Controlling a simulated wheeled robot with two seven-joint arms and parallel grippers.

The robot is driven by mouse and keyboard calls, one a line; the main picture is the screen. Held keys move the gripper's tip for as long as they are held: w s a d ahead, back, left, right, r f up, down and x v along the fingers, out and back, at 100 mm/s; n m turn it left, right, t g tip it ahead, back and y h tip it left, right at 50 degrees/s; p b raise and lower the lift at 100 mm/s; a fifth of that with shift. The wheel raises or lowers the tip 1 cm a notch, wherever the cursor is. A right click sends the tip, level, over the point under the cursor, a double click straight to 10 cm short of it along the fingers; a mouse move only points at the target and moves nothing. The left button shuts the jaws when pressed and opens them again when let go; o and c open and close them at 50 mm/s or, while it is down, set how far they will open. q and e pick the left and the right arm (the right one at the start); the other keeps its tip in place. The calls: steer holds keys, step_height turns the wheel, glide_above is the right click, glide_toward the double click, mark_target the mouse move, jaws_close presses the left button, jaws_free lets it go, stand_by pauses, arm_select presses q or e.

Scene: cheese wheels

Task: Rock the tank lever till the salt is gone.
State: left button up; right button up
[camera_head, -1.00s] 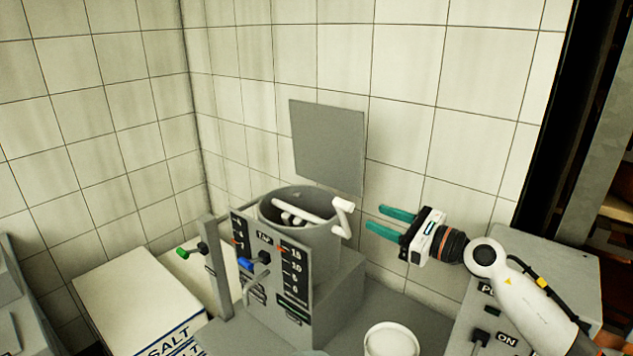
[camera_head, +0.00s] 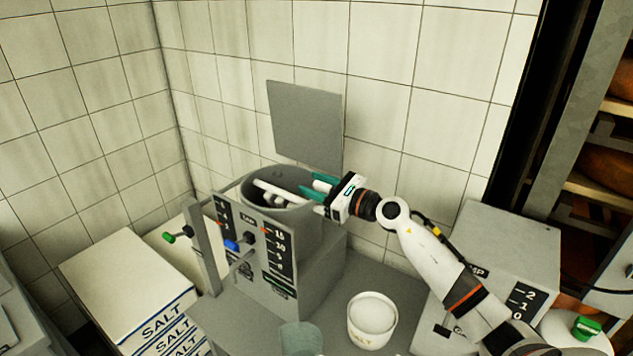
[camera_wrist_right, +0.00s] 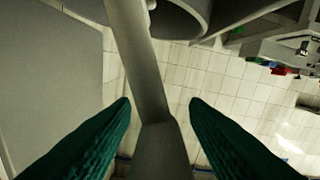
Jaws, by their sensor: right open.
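The grey round tank (camera_head: 309,226) stands behind an upright scale panel (camera_head: 270,262), with white rods (camera_head: 275,190) showing inside its mouth. No loose salt can be made out in it. The white lever (camera_head: 321,186) at the tank's right rim is mostly hidden by my right gripper (camera_head: 309,184). In the right wrist view the lever (camera_wrist_right: 142,65) runs between the teal fingers of the right gripper (camera_wrist_right: 160,104), with gaps on both sides near the tips. The right gripper is open around the lever. My left gripper is not in view.
A grey plate (camera_head: 305,125) is on the wall behind the tank. A white salt tub (camera_head: 371,318) and a grey-green cup (camera_head: 300,338) stand in front. Salt boxes (camera_head: 125,285) are stacked at left. A grey control box (camera_head: 510,250) is at right, under my right arm.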

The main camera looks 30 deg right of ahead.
jaws_close()
steer(key=shift+d, duration=0.15)
steer(key=shift+w+d+r+m, duration=0.15)
steer(key=shift+d+r+m, duration=0.05)
steer(key=shift+d+m, duration=0.2)
steer(key=shift+w+d+r+m, duration=0.15)
steer(key=shift+d+m, duration=0.15)
steer(key=shift+m, duration=0.1)
steer(key=w+d+m+b, duration=0.3)
steer(key=d+m+b, duration=0.1)
steer(key=d+m, duration=0.4)
steer(key=shift+w+d+f+m, duration=0.3)
steer(key=shift+w+d, duration=0.1)
steer(key=shift+d, duration=0.15)
jaws_free()
steer(key=shift+d, duration=0.1)
